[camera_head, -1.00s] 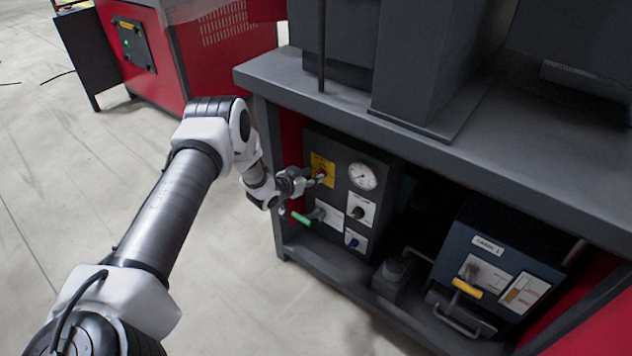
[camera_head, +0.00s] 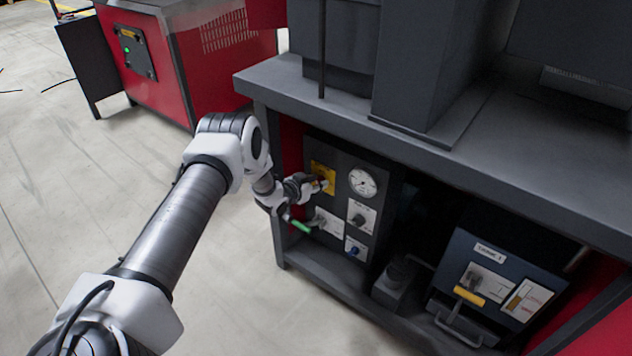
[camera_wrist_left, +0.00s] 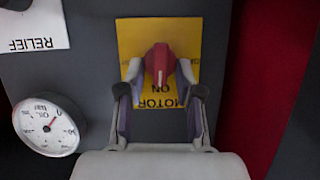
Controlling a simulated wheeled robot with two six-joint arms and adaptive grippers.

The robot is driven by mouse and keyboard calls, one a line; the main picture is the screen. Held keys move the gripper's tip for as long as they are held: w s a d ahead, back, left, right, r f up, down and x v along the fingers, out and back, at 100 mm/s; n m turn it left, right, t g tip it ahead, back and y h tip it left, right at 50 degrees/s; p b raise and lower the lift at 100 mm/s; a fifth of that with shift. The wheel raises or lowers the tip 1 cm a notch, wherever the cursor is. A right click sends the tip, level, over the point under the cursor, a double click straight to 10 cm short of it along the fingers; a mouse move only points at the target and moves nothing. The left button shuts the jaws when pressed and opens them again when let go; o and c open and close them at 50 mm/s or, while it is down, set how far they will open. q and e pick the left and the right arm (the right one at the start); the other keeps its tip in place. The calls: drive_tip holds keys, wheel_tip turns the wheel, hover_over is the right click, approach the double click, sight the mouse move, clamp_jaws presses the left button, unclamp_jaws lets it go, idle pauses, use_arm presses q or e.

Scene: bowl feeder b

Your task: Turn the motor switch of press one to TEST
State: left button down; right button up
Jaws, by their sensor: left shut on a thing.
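The motor switch is a red knob (camera_wrist_left: 159,64) on a yellow plate (camera_wrist_left: 128,38), which reads MOTOR and ON upside down in the left wrist view. The knob has a white pointer line, directed down toward the ON word in that view. My left gripper (camera_wrist_left: 159,75) is shut on the red knob, one finger on each side. In the head view the left gripper (camera_head: 318,185) is at the yellow plate (camera_head: 322,170) at the upper left of the dark control panel (camera_head: 345,150), and hides the knob. My right gripper is not in view.
A round gauge (camera_head: 362,183) sits right of the plate. Below are a selector knob (camera_head: 360,217), a lever with a green handle (camera_head: 300,226) and a blue knob (camera_head: 352,250). The bench top (camera_head: 275,80) overhangs the panel. A box with a yellow handle (camera_head: 468,296) stands right.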

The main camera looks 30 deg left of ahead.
use_arm(q)
drive_tip(key=shift+d+m+y+p, duration=0.25)
drive_tip(key=shift+m+y+p, duration=0.7)
drive_tip(key=shift+m, duration=0.15)
drive_tip(key=m+t+y, duration=0.1)
drive_tip(key=m, duration=0.2)
drive_tip(key=f+m+t+y+b, duration=0.1)
drive_tip(key=m+y, duration=0.1)
drive_tip(key=m, duration=0.2)
drive_tip(key=d+m+t+y+b, duration=0.1)
drive_tip(key=m, duration=0.2)
drive_tip(key=shift+f+m+t+y, duration=0.25)
drive_tip(key=shift+f+m+t, duration=0.05)
drive_tip(key=shift+m, duration=0.1)
drive_tip(key=c, duration=1.2)
unclamp_jaws()
drive_tip(key=shift+o, duration=0.2)
